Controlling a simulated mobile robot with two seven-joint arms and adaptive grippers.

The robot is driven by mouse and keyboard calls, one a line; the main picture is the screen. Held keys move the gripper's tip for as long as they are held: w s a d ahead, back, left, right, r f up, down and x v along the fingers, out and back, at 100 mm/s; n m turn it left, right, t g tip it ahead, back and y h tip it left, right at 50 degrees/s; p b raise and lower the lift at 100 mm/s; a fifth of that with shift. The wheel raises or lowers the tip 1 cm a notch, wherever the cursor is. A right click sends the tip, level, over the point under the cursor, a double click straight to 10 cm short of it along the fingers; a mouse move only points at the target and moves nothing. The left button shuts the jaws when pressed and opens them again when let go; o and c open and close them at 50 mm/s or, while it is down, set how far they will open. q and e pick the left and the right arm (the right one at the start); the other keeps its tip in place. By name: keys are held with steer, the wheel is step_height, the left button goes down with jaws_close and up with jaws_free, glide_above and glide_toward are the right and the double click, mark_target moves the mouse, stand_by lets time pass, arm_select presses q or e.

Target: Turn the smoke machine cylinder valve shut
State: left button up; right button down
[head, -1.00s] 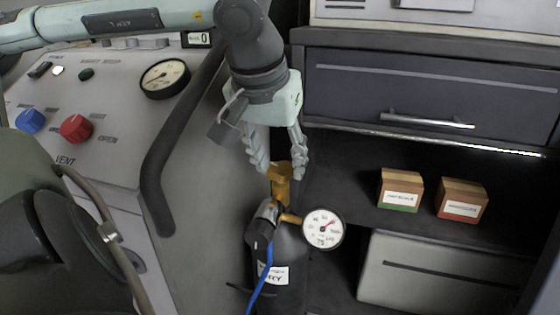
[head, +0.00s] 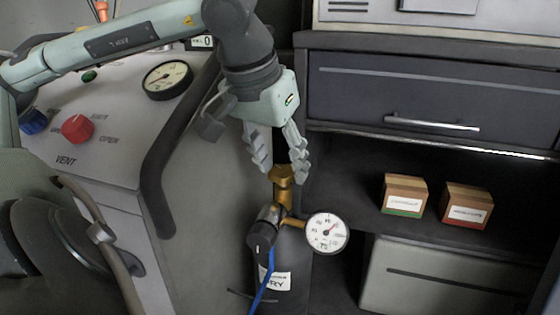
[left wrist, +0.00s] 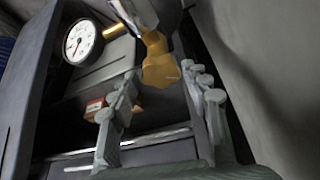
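The smoke machine cylinder (head: 285,255) is a dark upright bottle at the lower middle, with a white label and a blue hose. Its brass valve knob (head: 281,174) is on top; a white-faced gauge (head: 326,233) sticks out to its right. My left gripper (head: 281,177) is open above the knob, with its fingertips on either side of it in the head view. In the left wrist view, the knob (left wrist: 160,68) lies between and beyond the two open fingers (left wrist: 160,108). Gaps show there, and I see no clear contact. My right gripper is not in view.
A grey machine panel (head: 120,150) with a red knob (head: 78,128), a blue knob (head: 34,121) and a dial stands left. A dark curved rail (head: 160,165) borders it. Two small boxes (head: 404,194) sit on a shelf at right, below a drawer (head: 430,95).

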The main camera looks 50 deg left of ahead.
arm_select(q)
steer(key=shift+o, duration=1.4)
steer(key=shift+r, duration=0.1)
steer(key=v, duration=0.7)
steer(key=shift+r, duration=0.15)
steer(key=shift+s, duration=0.15)
